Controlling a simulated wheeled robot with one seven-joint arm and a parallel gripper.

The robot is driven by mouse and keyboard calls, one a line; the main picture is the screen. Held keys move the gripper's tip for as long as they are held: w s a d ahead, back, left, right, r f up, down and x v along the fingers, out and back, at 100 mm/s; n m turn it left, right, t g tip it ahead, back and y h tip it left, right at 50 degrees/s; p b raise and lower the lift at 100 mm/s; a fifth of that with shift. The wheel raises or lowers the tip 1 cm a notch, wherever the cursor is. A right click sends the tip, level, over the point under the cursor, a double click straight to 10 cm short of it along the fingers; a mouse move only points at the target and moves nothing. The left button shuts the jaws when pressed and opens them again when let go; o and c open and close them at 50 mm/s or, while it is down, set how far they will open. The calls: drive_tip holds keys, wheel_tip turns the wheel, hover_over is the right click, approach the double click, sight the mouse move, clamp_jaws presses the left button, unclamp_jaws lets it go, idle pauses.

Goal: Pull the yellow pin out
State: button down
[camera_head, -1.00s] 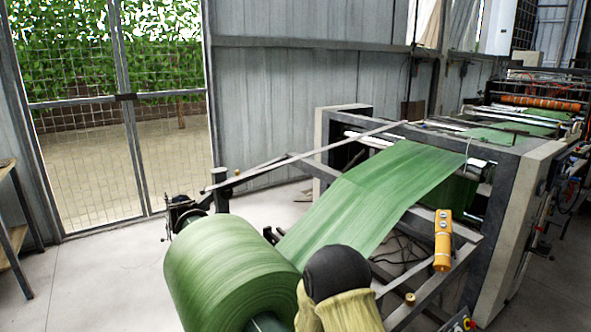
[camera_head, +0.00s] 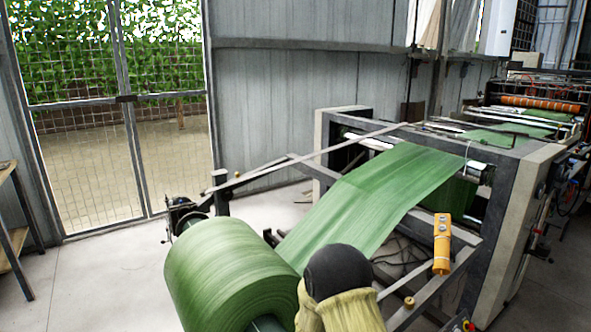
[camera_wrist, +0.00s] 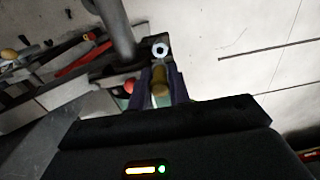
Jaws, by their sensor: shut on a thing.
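In the wrist view, my gripper (camera_wrist: 161,88) is shut on the yellow pin (camera_wrist: 160,94). The pin shows as a dull yellow piece between the two dark fingers. A pale ring-shaped part (camera_wrist: 160,49) shows just beyond the fingertips. Whether the pin still sits in a hole cannot be told. In the head view, my arm hides the gripper and the pin.
A large green roll (camera_head: 228,275) feeds a green web (camera_head: 370,195) into the machine frame (camera_head: 515,190). An orange pendant (camera_head: 442,243) hangs at the right. In the wrist view, a grey bar (camera_wrist: 117,30) and a red knob (camera_wrist: 130,86) are close to the fingers.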

drive_tip(key=shift+r, duration=0.25)
drive_tip(key=w+d+r+m, duration=0.2)
drive_tip(key=d+r+m, duration=0.1)
drive_tip(key=d, duration=0.3)
drive_tip(key=w+d+r+m, duration=0.2)
drive_tip(key=d+r+m, duration=0.1)
drive_tip(key=d, duration=0.4)
drive_tip(key=shift+d+r+m, duration=0.25)
drive_tip(key=shift+r+m, duration=0.15)
drive_tip(key=shift+r, duration=0.25)
